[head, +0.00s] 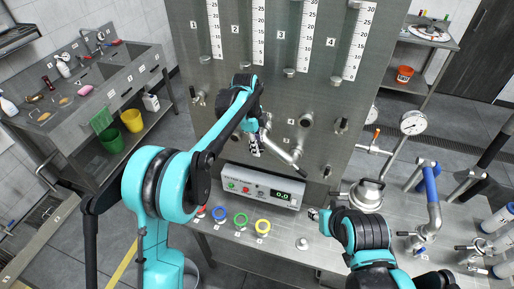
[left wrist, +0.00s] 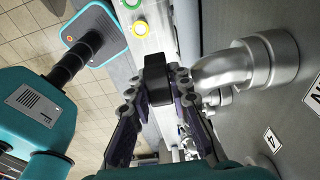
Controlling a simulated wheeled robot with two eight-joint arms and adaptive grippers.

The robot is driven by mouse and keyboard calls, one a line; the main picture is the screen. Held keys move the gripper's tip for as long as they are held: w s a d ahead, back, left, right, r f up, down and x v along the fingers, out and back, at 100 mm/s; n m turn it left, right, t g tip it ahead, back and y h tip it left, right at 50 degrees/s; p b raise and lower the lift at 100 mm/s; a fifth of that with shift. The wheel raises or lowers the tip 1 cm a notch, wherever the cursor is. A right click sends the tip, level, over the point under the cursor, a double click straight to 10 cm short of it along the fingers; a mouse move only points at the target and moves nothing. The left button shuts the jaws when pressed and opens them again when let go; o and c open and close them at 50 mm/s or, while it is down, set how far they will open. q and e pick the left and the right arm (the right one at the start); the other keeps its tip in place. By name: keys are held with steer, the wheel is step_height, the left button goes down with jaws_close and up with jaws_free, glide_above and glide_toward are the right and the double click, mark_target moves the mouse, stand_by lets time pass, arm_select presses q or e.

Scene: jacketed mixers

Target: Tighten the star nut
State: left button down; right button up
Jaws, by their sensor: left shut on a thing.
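My left gripper (head: 256,147) is in front of the upright steel panel, beside a steel pipe fitting (head: 285,153). In the left wrist view, my left gripper (left wrist: 158,84) has its two fingers closed on either side of a dark, blocky part, which I take to be the star nut (left wrist: 158,92). A bent steel pipe (left wrist: 228,70) is just right of the fingers. The nut's points and its thread are not clear in either view. My right gripper (head: 318,215) is low, near the bench by the steel vessel, mostly hidden by its own arm; its jaws cannot be made out.
A control box (head: 262,185) with a display sits below the panel. Red, blue (head: 220,214), green (head: 240,220) and yellow (head: 262,227) rings lie in front of it. A round steel vessel (head: 366,194) and a gauge (head: 413,123) stand to the right.

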arm_select(q)
steer(key=y+b, duration=0.1)
steer(key=y, duration=0.1)
steer(key=t+y+b, duration=0.1)
steer(key=y, duration=0.1)
steer(key=shift+d+f, duration=0.15)
steer(key=shift+d, duration=0.05)
steer(key=t+y+b, duration=0.1)
steer(key=y+b, duration=0.3)
steer(key=shift+f+t+y, duration=0.2)
steer(key=shift+t+y, duration=0.2)
steer(key=t+y+b, duration=0.1)
steer(key=y+b, duration=0.2)
steer(key=t+y+b, duration=0.1)
steer(key=y+b, duration=0.2)
steer(key=b, duration=0.1)
steer(key=t+y+b, duration=0.1)
steer(key=y+b, duration=0.2)
steer(key=shift+s+f, duration=0.1)
steer(key=shift+f, duration=0.2)
steer(key=shift+r+t+y+b, duration=0.15)
steer(key=shift+t+y+b, duration=0.15)
steer(key=shift+y+b, duration=1.1)
steer(key=shift+r, duration=0.1)
steer(key=c, duration=1.4)
jaws_free()
steer(key=shift+a, duration=0.1)
